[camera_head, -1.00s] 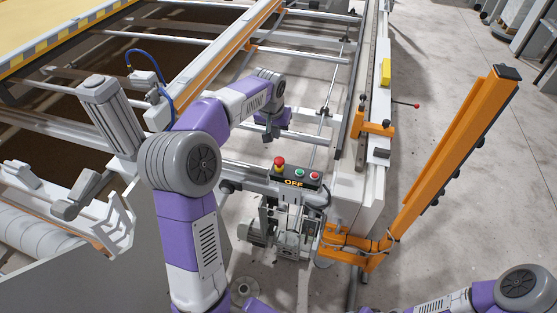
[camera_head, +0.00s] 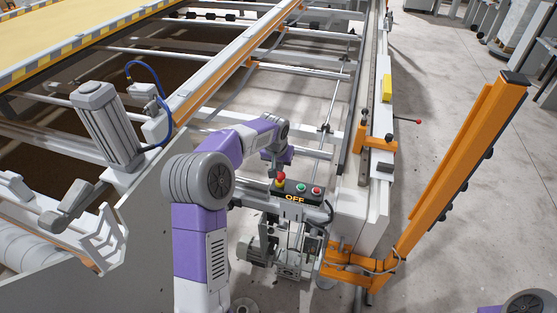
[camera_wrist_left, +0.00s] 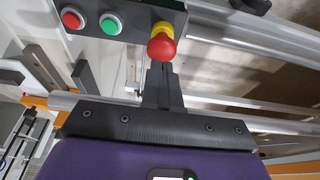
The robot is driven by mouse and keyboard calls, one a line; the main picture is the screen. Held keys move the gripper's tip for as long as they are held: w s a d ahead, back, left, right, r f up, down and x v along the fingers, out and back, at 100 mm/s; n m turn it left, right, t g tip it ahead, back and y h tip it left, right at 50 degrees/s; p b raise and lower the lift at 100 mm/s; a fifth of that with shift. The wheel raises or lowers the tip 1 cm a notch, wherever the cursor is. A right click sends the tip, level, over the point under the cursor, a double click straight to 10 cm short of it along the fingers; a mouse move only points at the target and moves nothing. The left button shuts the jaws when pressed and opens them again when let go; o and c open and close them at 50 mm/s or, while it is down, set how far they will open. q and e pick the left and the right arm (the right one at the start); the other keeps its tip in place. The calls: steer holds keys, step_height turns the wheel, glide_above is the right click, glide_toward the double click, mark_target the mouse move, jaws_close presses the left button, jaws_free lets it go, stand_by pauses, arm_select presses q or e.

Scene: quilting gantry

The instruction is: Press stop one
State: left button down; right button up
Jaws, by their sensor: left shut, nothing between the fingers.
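A dark control box (camera_head: 298,197) marked OFF sits on the gantry's end. On it, the red mushroom stop button (camera_head: 280,184) with a yellow collar is at the left, then a green button (camera_head: 301,188) and a flat red button (camera_head: 316,190). My right gripper is out of view.
A long gantry rail (camera_head: 255,45) and cross bars lie behind the box. An orange post (camera_head: 465,150) stands on the right, with a yellow block (camera_head: 386,88) on the white beam. A grey motor (camera_head: 102,120) is at the left.

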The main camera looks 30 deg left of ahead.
mark_target(280, 175)
arm_select(q)
steer(key=shift+f, duration=1)
steer(key=shift+s+f+b, duration=0.15)
steer(key=shift+f+b, duration=0.3)
steer(key=shift+f, duration=0.55)
steer(key=shift+r, duration=0.1)
steer(key=shift+r+p, duration=0.3)
steer(key=shift+p, duration=0.1)
step_height(280, 175, up, 4)
steer(key=p, duration=0.3)
steer(key=shift+r, duration=0.1)
steer(key=p+v, duration=0.2)
steer(key=v, duration=0.7)
steer(key=shift+r, duration=0.25)
